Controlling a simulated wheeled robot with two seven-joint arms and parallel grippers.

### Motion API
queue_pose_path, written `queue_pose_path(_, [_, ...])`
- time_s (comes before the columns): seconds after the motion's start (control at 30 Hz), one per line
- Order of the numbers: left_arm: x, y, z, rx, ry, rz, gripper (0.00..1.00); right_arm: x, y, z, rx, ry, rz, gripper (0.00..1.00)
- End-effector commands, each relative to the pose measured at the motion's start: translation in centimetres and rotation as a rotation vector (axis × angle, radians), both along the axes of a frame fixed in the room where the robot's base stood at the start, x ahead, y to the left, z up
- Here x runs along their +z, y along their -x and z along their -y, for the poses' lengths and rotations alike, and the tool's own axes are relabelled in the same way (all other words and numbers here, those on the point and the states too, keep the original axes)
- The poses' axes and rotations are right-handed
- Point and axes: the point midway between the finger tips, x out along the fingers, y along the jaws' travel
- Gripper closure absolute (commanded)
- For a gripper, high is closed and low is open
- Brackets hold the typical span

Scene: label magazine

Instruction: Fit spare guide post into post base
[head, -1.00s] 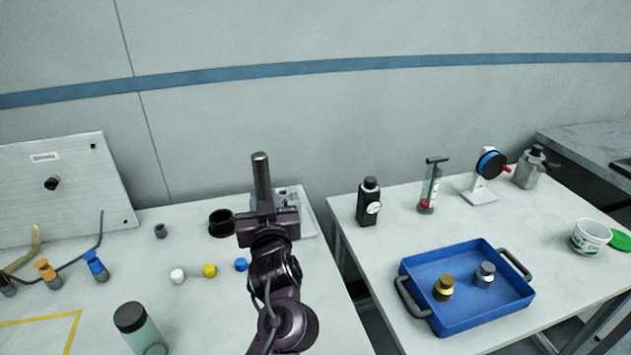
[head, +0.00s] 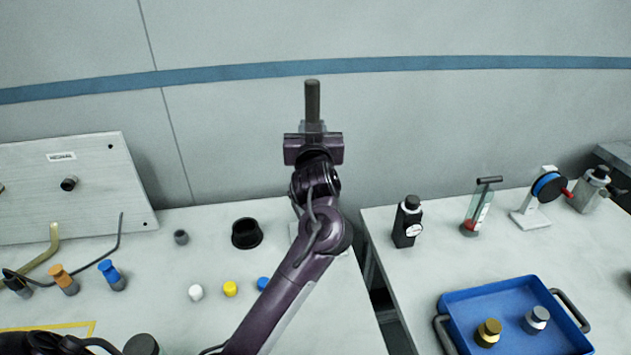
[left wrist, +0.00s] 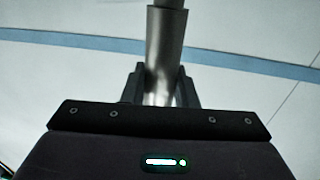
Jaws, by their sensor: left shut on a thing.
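The spare guide post (head: 313,100), a dark grey metal rod, stands roughly upright in my left gripper (head: 313,127), high in front of the wall in the head view. In the left wrist view the post (left wrist: 165,40) rises between the two dark fingers of the gripper (left wrist: 163,88), which is shut on it. A thin pale plate (head: 294,231) shows beside my arm on the left table. My arm hides most of it, and I cannot make out the post base. My right gripper is not in view.
A black ring (head: 247,234) and white, yellow and blue caps stand on the left table, left of my arm. A panel (head: 70,185) stands behind. The right table holds a black bottle (head: 407,222) and a blue tray (head: 515,290). A gap separates the tables.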

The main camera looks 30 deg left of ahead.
Motion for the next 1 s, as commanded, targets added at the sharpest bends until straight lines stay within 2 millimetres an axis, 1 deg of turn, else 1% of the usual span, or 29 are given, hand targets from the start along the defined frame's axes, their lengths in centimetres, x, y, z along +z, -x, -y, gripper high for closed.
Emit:
queue_pose_path(0.03, [-1.5,0.1,0.0,-0.002,-0.004,-0.006,1.00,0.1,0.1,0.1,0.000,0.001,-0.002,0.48])
queue_pose_path(0.1, [-3.3,0.0,0.0,0.000,-0.003,-0.004,1.00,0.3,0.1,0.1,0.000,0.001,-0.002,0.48])
queue_pose_path(0.2, [-5.5,0.0,0.0,-0.001,-0.003,-0.003,1.00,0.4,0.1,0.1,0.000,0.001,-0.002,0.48])
queue_pose_path(0.3, [-7.1,0.0,0.0,-0.002,-0.001,0.000,1.00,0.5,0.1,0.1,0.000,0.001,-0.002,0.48])
queue_pose_path(0.57, [-9.1,0.0,0.0,-0.001,-0.002,0.001,1.00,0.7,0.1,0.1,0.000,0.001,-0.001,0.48])
queue_pose_path(0.7, [-11.3,0.0,0.1,-0.002,-0.002,-0.001,1.00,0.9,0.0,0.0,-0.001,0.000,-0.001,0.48])
queue_pose_path(0.8, [-12.3,0.0,0.0,-0.002,-0.001,0.003,1.00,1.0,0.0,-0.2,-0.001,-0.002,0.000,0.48])
queue_pose_path(1.0, [-12.4,0.0,0.1,-0.002,-0.001,0.005,1.00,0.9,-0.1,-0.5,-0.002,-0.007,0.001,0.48])
